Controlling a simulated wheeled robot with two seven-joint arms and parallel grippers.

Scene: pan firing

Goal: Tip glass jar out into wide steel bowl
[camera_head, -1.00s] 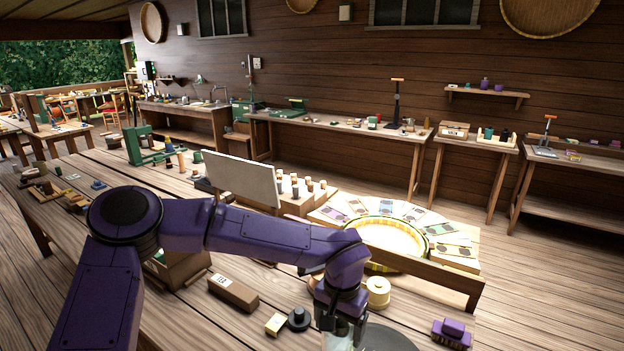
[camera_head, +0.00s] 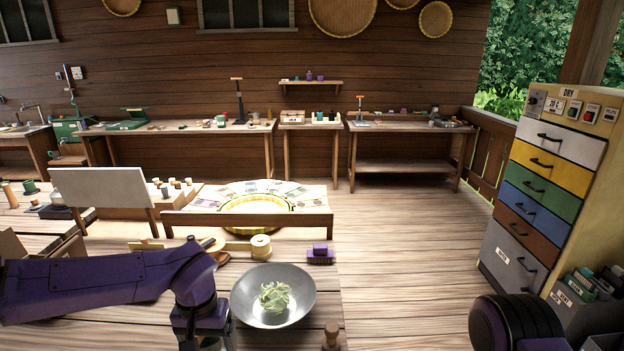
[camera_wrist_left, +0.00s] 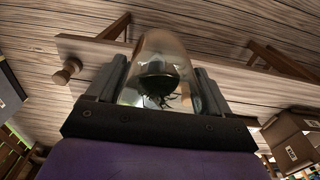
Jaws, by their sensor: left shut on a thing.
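The wide steel bowl (camera_head: 243,304) stands on the near table in the head view, with pale green leafy pieces (camera_head: 273,297) lying in it. My left gripper (camera_head: 205,338) is just left of the bowl, at the bottom edge of the picture. In the left wrist view the gripper (camera_wrist_left: 160,95) is shut on the clear glass jar (camera_wrist_left: 163,48), one finger on each side. Dark leafy bits show in or through the jar's glass; I cannot tell which. The jar is mostly hidden in the head view. My right gripper is not in view.
A wooden peg (camera_head: 331,337) stands right of the bowl, near the table edge. A purple block (camera_head: 320,255) and a yellowish spool (camera_head: 261,247) stand behind it. A wooden rail (camera_head: 250,222) runs behind. A drawer cabinet (camera_head: 545,190) stands at the right.

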